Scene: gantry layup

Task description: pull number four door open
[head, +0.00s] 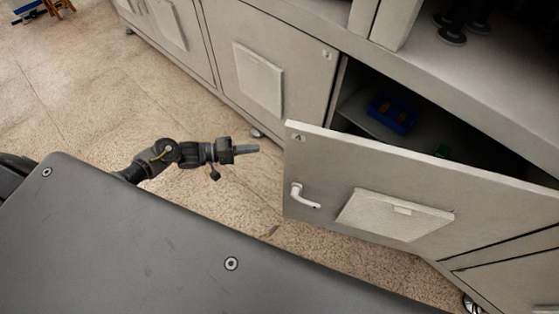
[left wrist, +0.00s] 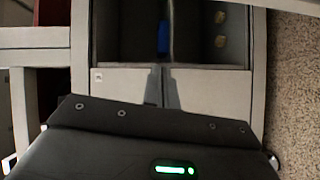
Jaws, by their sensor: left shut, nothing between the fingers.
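The number four door (head: 330,165) is a grey cabinet door with a small number plate at its upper left corner. It stands partly open, swung out from the cabinet, with a dark gap behind its top edge. Its pale lever handle (head: 304,196) is near the free left edge, beside a raised panel. My left gripper (head: 247,149) is shut and empty, left of the door's free edge and apart from it, over the floor. Its fingers also show in the left wrist view (left wrist: 165,88). My right gripper is in neither view.
A blue box (head: 393,113) lies inside the open compartment. The neighbouring door (head: 290,55) to the left is shut. Speckled floor (head: 90,95) is free left of my arm. A cabinet caster (head: 470,304) shows at the lower right.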

